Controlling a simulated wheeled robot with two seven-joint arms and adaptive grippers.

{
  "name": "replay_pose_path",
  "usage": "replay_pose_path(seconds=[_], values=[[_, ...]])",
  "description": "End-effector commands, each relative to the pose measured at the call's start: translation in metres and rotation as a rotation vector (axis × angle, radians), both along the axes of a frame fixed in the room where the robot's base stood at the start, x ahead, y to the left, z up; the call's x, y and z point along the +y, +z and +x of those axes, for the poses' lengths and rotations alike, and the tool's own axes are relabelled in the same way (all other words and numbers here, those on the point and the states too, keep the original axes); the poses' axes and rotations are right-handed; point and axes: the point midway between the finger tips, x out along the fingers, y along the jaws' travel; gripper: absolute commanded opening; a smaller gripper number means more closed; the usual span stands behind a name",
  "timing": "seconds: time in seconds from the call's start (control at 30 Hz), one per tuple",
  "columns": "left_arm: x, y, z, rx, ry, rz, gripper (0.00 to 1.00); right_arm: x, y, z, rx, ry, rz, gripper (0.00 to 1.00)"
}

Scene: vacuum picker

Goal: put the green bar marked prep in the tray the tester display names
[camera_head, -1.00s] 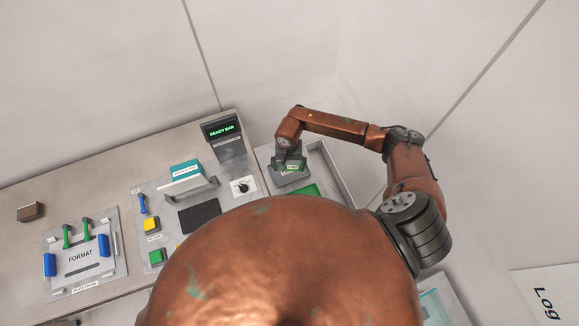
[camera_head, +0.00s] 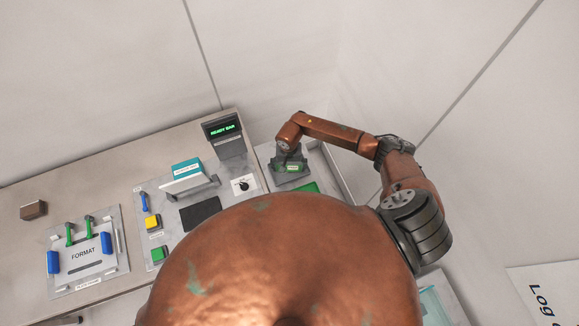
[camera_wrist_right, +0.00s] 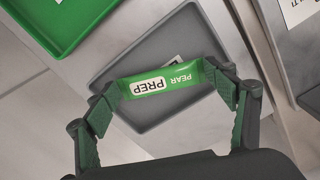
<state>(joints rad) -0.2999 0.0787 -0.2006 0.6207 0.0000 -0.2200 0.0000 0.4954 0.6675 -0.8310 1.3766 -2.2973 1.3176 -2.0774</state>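The green bar marked PREP and PEAR (camera_wrist_right: 160,82) is between the fingers of my right gripper (camera_wrist_right: 162,84), which touch its two ends. In the right wrist view it shows above a grey tray (camera_wrist_right: 187,38); whether it touches the tray I cannot tell. In the head view my right gripper (camera_head: 290,164) is over the grey tray, right of the tester. The tester display (camera_head: 223,130) glows green and seems to read READY BAR. A green tray (camera_wrist_right: 62,22) lies beside the grey one and is partly hidden by my body in the head view. My left gripper is not in view.
Left of the trays is a panel with a dark pad (camera_head: 200,214), a yellow button (camera_head: 152,222), a green button (camera_head: 158,254) and a teal block (camera_head: 187,169) in a holder. A FORMAT plate (camera_head: 84,256) and a brown block (camera_head: 34,210) are farther left.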

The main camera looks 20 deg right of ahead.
Motion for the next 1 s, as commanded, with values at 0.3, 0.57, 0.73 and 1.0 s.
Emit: replay_pose_path(seconds=[0.3, 0.57, 0.73, 1.0], values=[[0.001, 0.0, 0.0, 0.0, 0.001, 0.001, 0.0, 0.0, 0.0, 0.0, 0.0, 0.0, 0.0, 0.86], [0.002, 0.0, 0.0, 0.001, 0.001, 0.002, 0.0, -0.001, 0.015, 0.002, -0.004, 0.001, 0.0, 0.86], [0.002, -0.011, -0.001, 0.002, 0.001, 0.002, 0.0, -0.001, 0.049, 0.002, -0.006, 0.002, -0.002, 0.86], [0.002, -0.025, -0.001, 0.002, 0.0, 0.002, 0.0, -0.001, 0.101, 0.001, -0.003, 0.002, -0.001, 0.86]])
